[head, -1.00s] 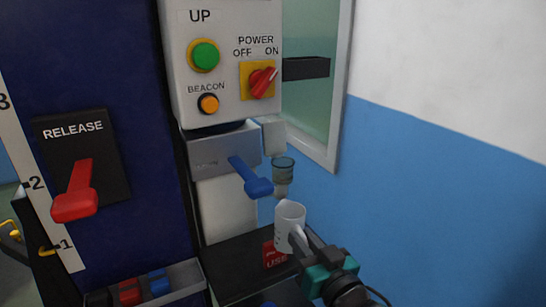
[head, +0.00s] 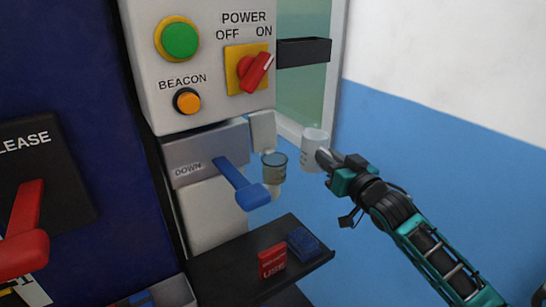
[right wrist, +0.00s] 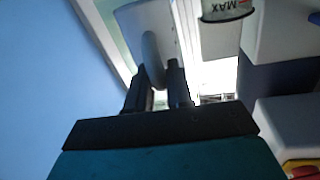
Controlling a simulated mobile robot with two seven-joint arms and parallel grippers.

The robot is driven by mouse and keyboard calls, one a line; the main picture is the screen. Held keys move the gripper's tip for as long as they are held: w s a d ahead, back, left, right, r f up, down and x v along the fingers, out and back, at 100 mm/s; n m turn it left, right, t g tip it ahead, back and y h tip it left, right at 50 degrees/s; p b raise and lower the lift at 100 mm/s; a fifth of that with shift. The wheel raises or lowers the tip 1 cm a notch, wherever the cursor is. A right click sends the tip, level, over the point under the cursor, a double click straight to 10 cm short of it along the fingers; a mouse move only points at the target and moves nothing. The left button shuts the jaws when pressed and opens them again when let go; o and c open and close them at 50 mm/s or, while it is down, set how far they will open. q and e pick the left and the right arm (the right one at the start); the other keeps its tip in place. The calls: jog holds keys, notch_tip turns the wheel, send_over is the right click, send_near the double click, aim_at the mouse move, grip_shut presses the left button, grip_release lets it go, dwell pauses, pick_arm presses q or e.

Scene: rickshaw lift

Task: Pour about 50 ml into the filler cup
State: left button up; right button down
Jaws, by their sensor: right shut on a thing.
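My right gripper (head: 332,160) is shut on the handle of a white measuring jug (head: 312,145). The jug is roughly upright; its contents cannot be made out. In the right wrist view the two fingers (right wrist: 158,90) close on the jug's handle, and the jug (right wrist: 135,20) rises beyond them. The filler cup (head: 274,158) is a small clear, greenish cup by the side of the machine. The jug is just right of it and slightly higher in the picture, apart from it. The filler cup (right wrist: 228,12), marked MAX, also shows in the right wrist view. My left gripper is out of view.
A blue DOWN lever (head: 243,188) sticks out just left of the filler cup. The grey control box (head: 215,95) is above. A dark shelf (head: 225,270) below carries a red block (head: 271,261) and a blue block (head: 303,243). The blue wall (head: 440,180) is at right.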

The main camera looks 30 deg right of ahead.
jog(key=shift+a, duration=0.1)
jog(key=w+a+r+n+g+h+b, duration=0.1)
jog(key=a+r+n, duration=0.2)
jog(key=a+n, duration=0.3)
jog(key=shift+r+n, duration=0.25)
jog(key=shift+n, duration=2.15)
jog(key=shift+a+f+n+b, duration=0.15)
jog(key=shift+f+n+b, duration=0.3)
jog(key=shift+n, duration=0.35)
jog(key=shift+w+a+r+n+h+p, duration=0.1)
jog(key=shift+a+r+n+h+p, duration=0.15)
jog(key=shift+n, duration=0.4)
jog(key=shift+a+r+n+h+p, duration=0.1)
jog(key=shift+r+n+h+p, duration=0.2)
jog(key=shift+n, duration=0.35)
dwell(1.1)
jog(key=shift+d+n, duration=0.25)
jog(key=shift+n, duration=0.05)
dwell(0.3)
